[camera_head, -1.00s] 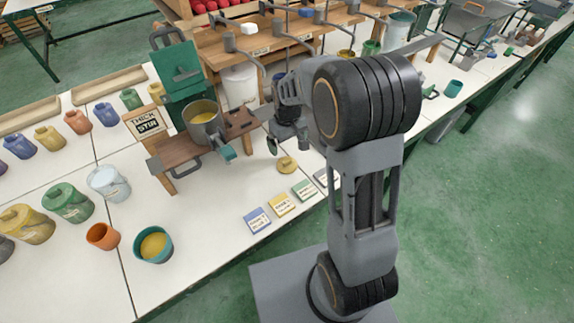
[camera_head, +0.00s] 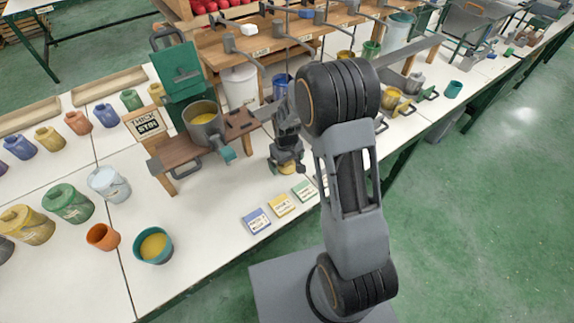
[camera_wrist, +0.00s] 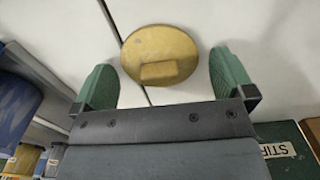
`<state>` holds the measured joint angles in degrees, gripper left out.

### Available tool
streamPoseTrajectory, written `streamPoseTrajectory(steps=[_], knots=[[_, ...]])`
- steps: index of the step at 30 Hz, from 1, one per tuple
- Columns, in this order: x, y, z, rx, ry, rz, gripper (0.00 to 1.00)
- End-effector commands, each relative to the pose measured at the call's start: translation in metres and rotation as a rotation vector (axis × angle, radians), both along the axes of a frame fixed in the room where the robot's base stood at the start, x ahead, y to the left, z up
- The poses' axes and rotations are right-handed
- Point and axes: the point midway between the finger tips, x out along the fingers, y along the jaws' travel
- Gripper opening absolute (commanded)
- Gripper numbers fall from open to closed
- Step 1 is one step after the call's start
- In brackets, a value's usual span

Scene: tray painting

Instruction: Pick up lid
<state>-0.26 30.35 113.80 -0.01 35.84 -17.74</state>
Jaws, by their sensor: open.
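The lid (camera_wrist: 160,52) is a round yellow disc with a small block handle, lying flat on the white table in the wrist view. My gripper (camera_wrist: 160,78) is open, with one green finger on each side of the lid and a visible gap to it. In the head view, my gripper (camera_head: 288,165) is low over the table, and only a bit of the yellow lid (camera_head: 287,169) shows beneath it. The exact height of the fingers above the table cannot be told.
A wooden stand (camera_head: 181,153) with a pot of yellow paint (camera_head: 204,124) is left of my gripper. Several coloured label cards, including a yellow one (camera_head: 281,205), lie in front of it. A teal bowl of yellow paint (camera_head: 153,245) is at the front left.

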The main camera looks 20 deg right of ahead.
Motion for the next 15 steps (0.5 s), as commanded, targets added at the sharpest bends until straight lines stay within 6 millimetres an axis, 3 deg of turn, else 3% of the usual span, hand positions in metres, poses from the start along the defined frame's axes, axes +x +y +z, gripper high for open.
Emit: streamPoseTrajectory(steps=[6, 15], knots=[[-0.0001, -0.0001, -0.0002, 0.0, 0.0, 0.0, 0.99], [-0.0001, -0.0001, 0.0001, 0.0, 0.0, 0.0, 0.7]])
